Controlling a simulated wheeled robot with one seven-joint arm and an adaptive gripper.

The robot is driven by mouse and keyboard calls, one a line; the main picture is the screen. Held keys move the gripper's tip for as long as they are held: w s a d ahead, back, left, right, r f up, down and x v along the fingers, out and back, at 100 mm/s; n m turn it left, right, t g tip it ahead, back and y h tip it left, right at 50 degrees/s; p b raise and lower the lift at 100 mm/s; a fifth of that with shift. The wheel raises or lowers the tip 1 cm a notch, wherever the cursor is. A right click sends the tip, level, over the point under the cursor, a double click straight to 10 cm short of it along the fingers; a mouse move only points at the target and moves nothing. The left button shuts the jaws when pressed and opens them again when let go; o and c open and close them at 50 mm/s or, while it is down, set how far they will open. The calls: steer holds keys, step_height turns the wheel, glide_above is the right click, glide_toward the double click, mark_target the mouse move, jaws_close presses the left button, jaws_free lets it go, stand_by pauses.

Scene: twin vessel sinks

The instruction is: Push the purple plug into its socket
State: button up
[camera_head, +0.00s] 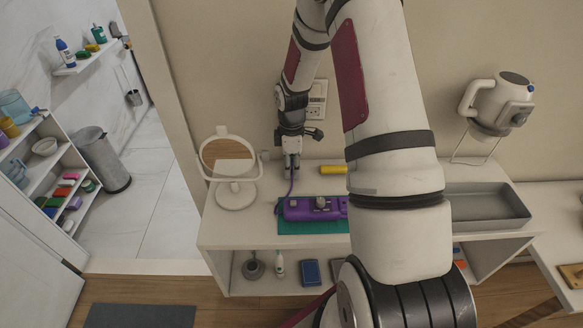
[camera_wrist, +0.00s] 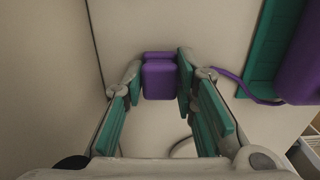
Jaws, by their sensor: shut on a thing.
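My gripper (camera_head: 291,172) points down over the left part of the white table, behind a purple box (camera_head: 298,210). In the wrist view its fingers (camera_wrist: 160,85) are closed on the two sides of a purple plug (camera_wrist: 159,80). A purple cord (camera_wrist: 228,75) runs toward the purple box (camera_wrist: 302,70). The box lies on a teal mat (camera_head: 300,228) and has grey parts on top. A white wall socket plate (camera_head: 317,103) shows above and to the right of my gripper, apart from it. Whether this is the plug's socket I cannot tell.
A round mirror (camera_head: 236,194) on a white stand is left of my gripper. A yellow cylinder (camera_head: 333,170) lies to its right. My arm hides the table's middle. A grey tray (camera_head: 485,206) is at right, below a white wall-mounted device (camera_head: 497,103). Items fill the lower shelf.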

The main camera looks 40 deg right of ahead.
mark_target(292, 165)
step_height(292, 165, up, 18)
steer(key=b, duration=0.1)
steer(key=shift+f+b, duration=0.15)
steer(key=shift+b, duration=0.2)
stand_by(0.4)
